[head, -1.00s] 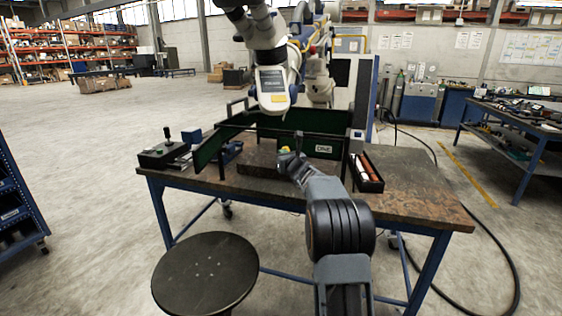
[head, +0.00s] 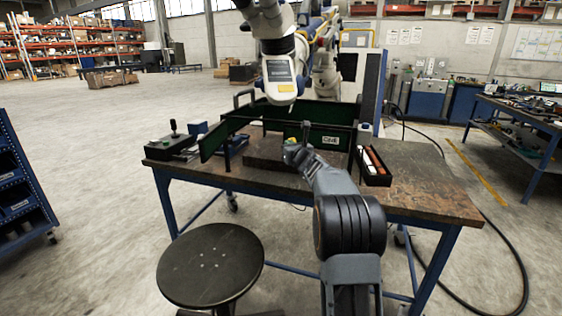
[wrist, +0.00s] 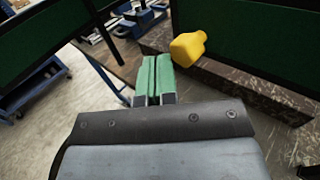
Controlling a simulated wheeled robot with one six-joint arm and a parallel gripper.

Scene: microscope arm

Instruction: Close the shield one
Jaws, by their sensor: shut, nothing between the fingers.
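A dark green shield panel (head: 333,138) with a small white label stands at the back of the bench. The label looks like "ONE", but it is small. A second green panel (head: 214,143) stands angled out at the left. Both also show in the wrist view, one at the right (wrist: 250,35) and one at the left (wrist: 40,45). A yellow knob (wrist: 188,47) sits by the right panel's lower edge, just ahead and right of my gripper (wrist: 153,62). My gripper's green-padded fingers are together and empty, apart from the knob. In the head view my gripper (head: 290,150) is partly hidden by my wrist.
A white microscope head (head: 281,75) hangs above the bench (head: 420,185). A dark block (head: 270,152) lies under it. A black tray (head: 372,167) stands right, a control box (head: 170,147) left. A round stool (head: 210,265) stands in front. The bench's right end is clear.

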